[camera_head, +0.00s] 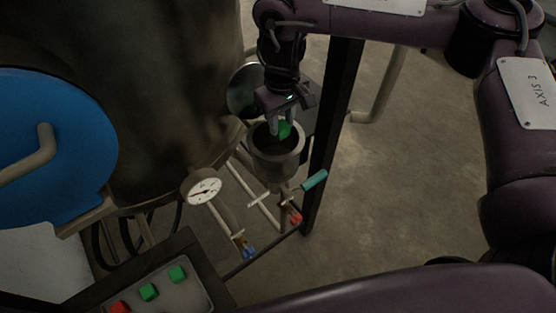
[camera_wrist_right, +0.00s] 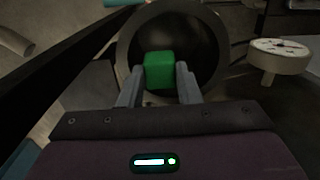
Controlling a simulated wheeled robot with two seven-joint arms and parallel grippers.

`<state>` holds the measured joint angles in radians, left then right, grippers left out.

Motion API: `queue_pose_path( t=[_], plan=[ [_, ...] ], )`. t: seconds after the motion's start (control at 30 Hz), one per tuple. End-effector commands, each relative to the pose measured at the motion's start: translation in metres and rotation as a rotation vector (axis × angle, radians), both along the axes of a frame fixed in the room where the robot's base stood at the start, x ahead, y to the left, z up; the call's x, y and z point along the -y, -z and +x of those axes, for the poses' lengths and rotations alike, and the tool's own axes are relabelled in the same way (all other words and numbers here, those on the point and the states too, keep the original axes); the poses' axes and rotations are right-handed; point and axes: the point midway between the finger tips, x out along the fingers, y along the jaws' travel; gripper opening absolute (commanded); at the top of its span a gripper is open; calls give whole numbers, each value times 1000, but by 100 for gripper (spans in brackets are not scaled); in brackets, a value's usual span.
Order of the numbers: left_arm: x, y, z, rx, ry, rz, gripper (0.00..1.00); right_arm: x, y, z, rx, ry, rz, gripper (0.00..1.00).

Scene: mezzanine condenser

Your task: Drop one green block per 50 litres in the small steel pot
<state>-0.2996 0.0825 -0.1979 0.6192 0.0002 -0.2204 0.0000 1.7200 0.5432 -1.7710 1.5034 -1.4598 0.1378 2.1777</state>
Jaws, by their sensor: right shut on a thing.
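My right gripper (camera_head: 284,125) is shut on a green block (camera_head: 284,129) and holds it at the mouth of the small steel pot (camera_head: 278,165). In the right wrist view the green block (camera_wrist_right: 159,70) sits between the two grey fingers, in front of the dark round opening of the pot (camera_wrist_right: 217,40). I cannot tell whether the block is just above the rim or slightly inside it. The dial gauge (camera_head: 204,188) has a white face and a needle; its figures are too small to read. My left gripper is not in view.
A large dark tank (camera_head: 170,90) with a blue round cover (camera_head: 60,130) stands left. A teal-handled valve (camera_head: 314,181) sticks out below the pot, beside a black post (camera_head: 333,110).

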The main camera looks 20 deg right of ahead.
Motion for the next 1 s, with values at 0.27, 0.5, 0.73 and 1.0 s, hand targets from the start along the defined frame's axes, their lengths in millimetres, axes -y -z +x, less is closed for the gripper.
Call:
queue_pose_path(
  t=[0.27,0.5,0.73,1.0],
  plan=[
    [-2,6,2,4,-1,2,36,0,4,0,1,0,-1,8],
    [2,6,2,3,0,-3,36,0,4,0,1,0,-1,51],
    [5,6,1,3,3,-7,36,0,4,0,0,0,-1,55],
    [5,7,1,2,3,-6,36,0,-15,2,6,-1,-1,55]
  ],
)
